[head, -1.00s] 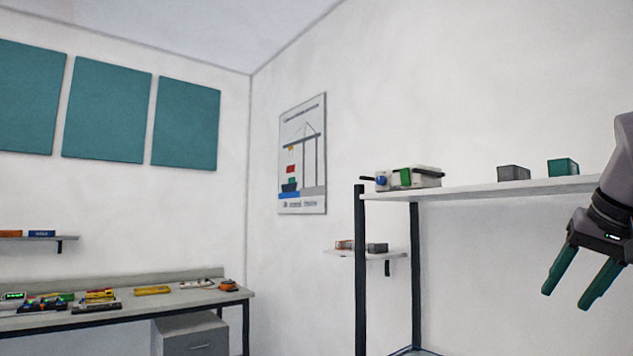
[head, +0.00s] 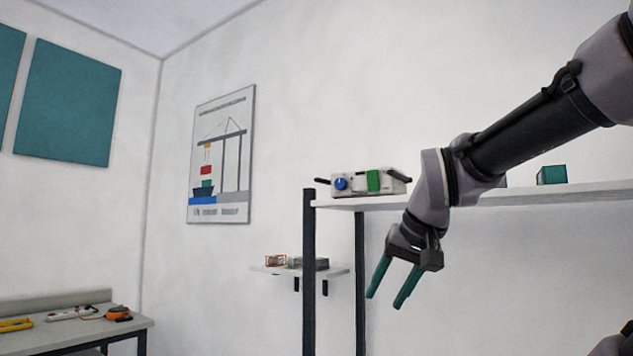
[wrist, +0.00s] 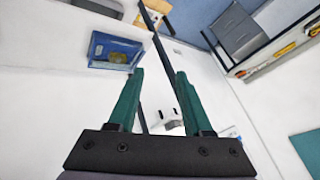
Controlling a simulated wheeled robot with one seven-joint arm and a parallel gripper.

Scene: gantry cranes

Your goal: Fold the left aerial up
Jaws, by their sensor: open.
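The device is a pale box (head: 351,183) on the left end of the high white shelf, with a blue knob (head: 341,184) and a green panel (head: 373,181) on its front. The left aerial (head: 322,181) is a short dark rod that sticks out to the left, nearly level. Another dark rod, the right aerial (head: 398,174), lies low at the box's right top. My gripper (head: 385,292) is open and empty, below and to the right of the box, in front of the shelf. Its teal fingers also show in the wrist view (wrist: 158,85), where I cannot clearly make out the device.
The high shelf (head: 540,193) has dark posts (head: 309,270) and carries a green box (head: 552,175); my arm crosses in front of it. A small wall shelf (head: 290,270) holds small items. A workbench (head: 80,335) stands at the left.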

